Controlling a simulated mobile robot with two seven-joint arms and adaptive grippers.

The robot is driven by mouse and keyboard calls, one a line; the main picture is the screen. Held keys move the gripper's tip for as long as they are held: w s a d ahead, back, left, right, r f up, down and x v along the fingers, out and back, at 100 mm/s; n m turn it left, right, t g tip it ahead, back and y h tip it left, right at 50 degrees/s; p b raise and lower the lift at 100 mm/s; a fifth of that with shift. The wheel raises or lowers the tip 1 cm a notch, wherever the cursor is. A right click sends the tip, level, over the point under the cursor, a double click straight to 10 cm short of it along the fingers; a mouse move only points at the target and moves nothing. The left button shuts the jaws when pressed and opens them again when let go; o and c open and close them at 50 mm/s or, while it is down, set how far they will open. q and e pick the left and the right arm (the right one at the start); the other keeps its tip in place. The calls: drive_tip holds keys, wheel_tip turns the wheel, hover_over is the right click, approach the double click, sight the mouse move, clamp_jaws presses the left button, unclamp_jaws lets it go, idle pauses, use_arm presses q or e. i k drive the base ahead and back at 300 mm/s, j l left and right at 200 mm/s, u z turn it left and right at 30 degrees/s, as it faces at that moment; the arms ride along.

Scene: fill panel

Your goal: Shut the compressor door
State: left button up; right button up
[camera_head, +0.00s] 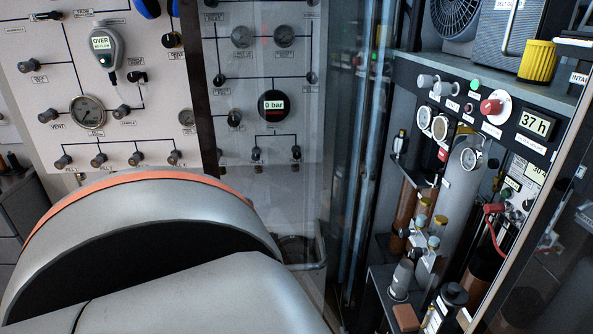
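The compressor cabinet (535,95) stands at the right, and its inside shows with gauges, cylinders and a control panel. A clear pane with bright vertical edges (375,120) stands at the cabinet's left side. A tilted pane with a pale edge (545,210) runs down the right side of the picture. I cannot tell for certain which of these panes is the compressor door. Neither of my grippers is in view. A large grey link of my own arm with an orange ring (150,185) fills the lower left and hides what lies behind it.
Wall panels with gauges (88,111) and valves stand at the back left, with a "0 bar" display (273,105). A red button (490,107) and a "37 h" display (537,123) are on the cabinet panel. Small bottles stand low inside the cabinet.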

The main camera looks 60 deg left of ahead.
sight(188, 15)
drive_tip(key=k+j, duration=0.25)
drive_tip(key=j, duration=0.15)
drive_tip(key=k+j+u, duration=0.1)
drive_tip(key=k+j, duration=0.25)
drive_tip(key=j, duration=0.6)
drive_tip(key=k+j+u, duration=0.1)
drive_tip(key=j, duration=0.3)
